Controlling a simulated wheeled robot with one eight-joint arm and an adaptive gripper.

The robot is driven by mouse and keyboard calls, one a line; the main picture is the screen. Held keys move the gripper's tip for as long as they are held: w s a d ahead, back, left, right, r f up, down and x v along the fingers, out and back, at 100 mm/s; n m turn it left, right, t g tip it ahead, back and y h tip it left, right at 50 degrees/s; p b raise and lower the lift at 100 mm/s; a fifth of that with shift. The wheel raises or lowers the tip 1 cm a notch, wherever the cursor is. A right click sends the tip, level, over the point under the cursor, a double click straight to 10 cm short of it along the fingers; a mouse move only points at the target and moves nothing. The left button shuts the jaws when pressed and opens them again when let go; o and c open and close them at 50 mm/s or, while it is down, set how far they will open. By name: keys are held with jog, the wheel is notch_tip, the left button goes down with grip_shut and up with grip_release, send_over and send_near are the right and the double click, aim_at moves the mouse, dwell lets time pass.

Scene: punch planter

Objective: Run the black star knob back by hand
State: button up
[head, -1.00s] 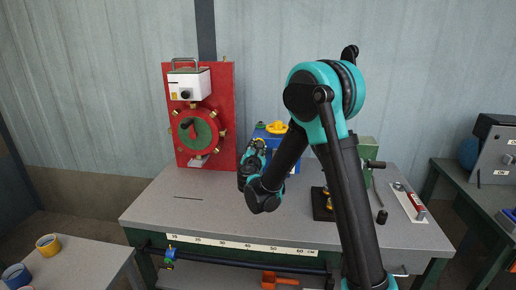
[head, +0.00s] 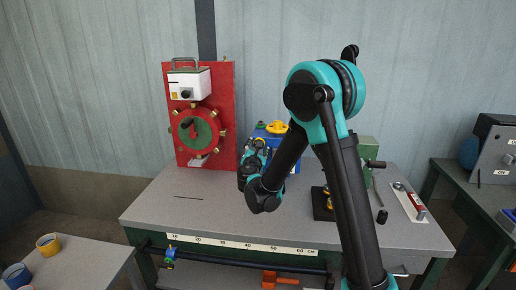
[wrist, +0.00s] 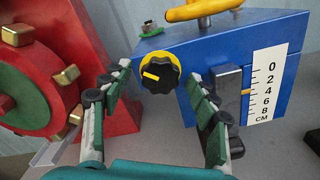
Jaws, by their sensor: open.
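The black star knob (wrist: 160,73) has scalloped edges and a yellow rim, and sits on the face of a blue box (wrist: 225,50). A yellow mark on the knob points left. My gripper (wrist: 158,80) is open and empty, with one finger to each side of the knob in the wrist view. I see no clear contact, and the depth between fingertips and knob is hard to judge. In the head view the blue box (head: 275,134) is partly behind my arm, and my gripper (head: 256,143) is small in front of it.
A white scale (wrist: 267,85) with an orange pointer (wrist: 246,92) is right of the knob. A yellow handle (wrist: 200,9) tops the box. A red panel (head: 228,90) with a studded wheel (wrist: 28,85) stands close on the left. The bench front (head: 170,215) is clear.

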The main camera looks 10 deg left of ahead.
jog(key=s, duration=1.2)
jog(key=shift+a, duration=0.2)
jog(key=shift+s, duration=0.1)
jog(key=s, duration=1.1)
jog(key=shift+s+a, duration=0.2)
jog(key=shift+s, duration=0.2)
